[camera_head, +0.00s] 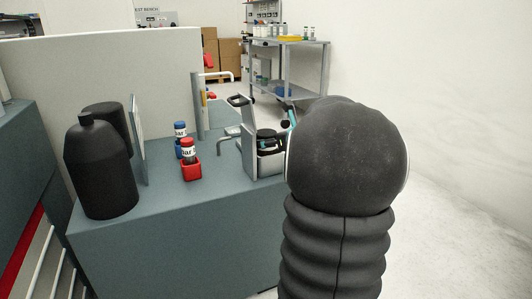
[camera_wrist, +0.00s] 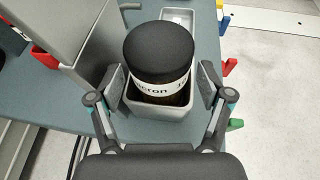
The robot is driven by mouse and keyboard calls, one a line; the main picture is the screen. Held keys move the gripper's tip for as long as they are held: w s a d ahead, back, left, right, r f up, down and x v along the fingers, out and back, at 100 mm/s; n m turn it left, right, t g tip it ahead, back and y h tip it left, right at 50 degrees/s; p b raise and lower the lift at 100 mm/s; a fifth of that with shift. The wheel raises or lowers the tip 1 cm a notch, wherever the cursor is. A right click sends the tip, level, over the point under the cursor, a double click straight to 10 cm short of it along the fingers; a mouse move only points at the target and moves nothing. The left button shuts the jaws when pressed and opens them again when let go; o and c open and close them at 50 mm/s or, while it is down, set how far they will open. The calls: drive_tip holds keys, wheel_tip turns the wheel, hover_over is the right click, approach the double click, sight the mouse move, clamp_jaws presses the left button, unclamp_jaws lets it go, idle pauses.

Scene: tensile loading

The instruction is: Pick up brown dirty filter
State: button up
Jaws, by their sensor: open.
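The filter (camera_wrist: 160,60) is a cylinder with a black cap, a white printed label and a dark brown lower body. It stands upright in a square grey holder (camera_wrist: 161,119) on the blue-grey bench. My gripper (camera_wrist: 162,86) is open, with one finger on each side of the filter. Small gaps seem to show, but contact is hard to judge. In the head view the filter's dark top (camera_head: 267,134) shows above the grey holder (camera_head: 268,163), beside my arm. My arm hides most of the gripper there.
A blue holder (camera_head: 181,149) and a red holder (camera_head: 191,171) each carry a labelled bottle. Black bottles (camera_head: 98,168) stand at the bench's left. A grey upright part rises left of the filter (camera_wrist: 65,35). A metal cart (camera_head: 290,65) stands behind; floor is clear at right.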

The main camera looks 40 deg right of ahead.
drive_tip(key=x, duration=0.3)
drive_tip(key=shift+w, duration=0.1)
drive_tip(key=c, duration=1.1)
